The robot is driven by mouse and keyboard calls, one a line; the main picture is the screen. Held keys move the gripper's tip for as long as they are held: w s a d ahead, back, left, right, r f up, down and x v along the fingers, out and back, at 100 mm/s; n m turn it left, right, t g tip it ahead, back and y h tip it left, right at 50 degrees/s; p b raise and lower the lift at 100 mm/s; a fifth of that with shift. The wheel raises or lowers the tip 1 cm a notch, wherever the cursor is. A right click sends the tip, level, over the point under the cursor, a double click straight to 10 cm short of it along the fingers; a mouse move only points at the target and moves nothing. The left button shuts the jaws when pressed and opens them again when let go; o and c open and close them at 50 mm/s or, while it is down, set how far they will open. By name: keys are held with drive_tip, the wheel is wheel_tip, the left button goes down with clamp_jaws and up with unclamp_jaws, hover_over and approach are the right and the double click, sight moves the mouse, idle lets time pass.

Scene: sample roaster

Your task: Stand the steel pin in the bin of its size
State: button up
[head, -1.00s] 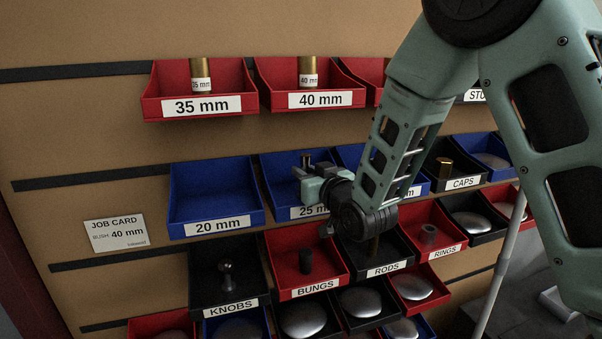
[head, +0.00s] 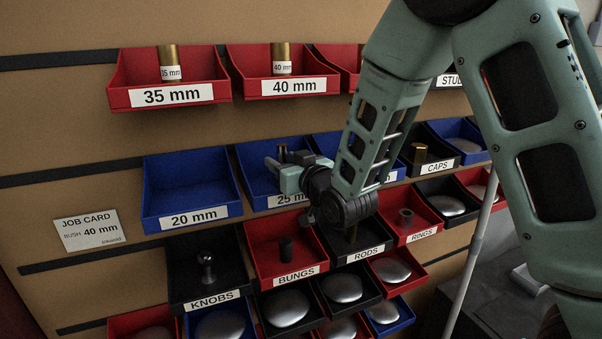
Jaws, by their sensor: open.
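What looks like the steel pin (head: 283,152) shows as a small grey upright piece at the blue 25 mm bin (head: 246,160). It is small and dark, and its lower end is hidden. My gripper (head: 284,163) is at that bin, pointing left, with its open jaws around or right beside the piece. I cannot tell whether they touch it. The blue 20 mm bin (head: 190,182) to the left is empty. A third blue bin (head: 328,144) to the right is mostly behind my arm, and its label is largely covered.
Red 35 mm (head: 122,82) and 40 mm (head: 240,70) bins above each hold a brass bush. Below are the knobs (head: 180,270), bungs (head: 255,250) and rods bins (head: 378,245). A job card (head: 88,231) reads bush 40 mm. My arm covers the right side.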

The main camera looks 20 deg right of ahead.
drive_tip(key=s+b, duration=0.1)
drive_tip(key=s, duration=0.2)
drive_tip(key=s+d+b, duration=0.1)
drive_tip(key=s, duration=0.1)
drive_tip(key=shift+s+f+b, duration=0.25)
drive_tip(key=shift+f+b, duration=0.05)
drive_tip(key=shift+b, duration=0.05)
drive_tip(key=b, duration=0.2)
drive_tip(key=shift+b, duration=0.35)
drive_tip(key=shift+s+b, duration=0.2)
drive_tip(key=shift+b, duration=0.45)
drive_tip(key=shift+s+d+r+b, duration=0.1)
drive_tip(key=shift+s+d+b, duration=0.1)
drive_tip(key=shift+s+b, duration=0.85)
drive_tip(key=shift+s+d+r+b, duration=0.15)
drive_tip(key=shift+s+b, duration=0.55)
drive_tip(key=shift+b, duration=0.75)
drive_tip(key=shift+s+d+b, duration=0.25)
drive_tip(key=shift+s+b, duration=0.6)
drive_tip(key=shift+b, duration=0.4)
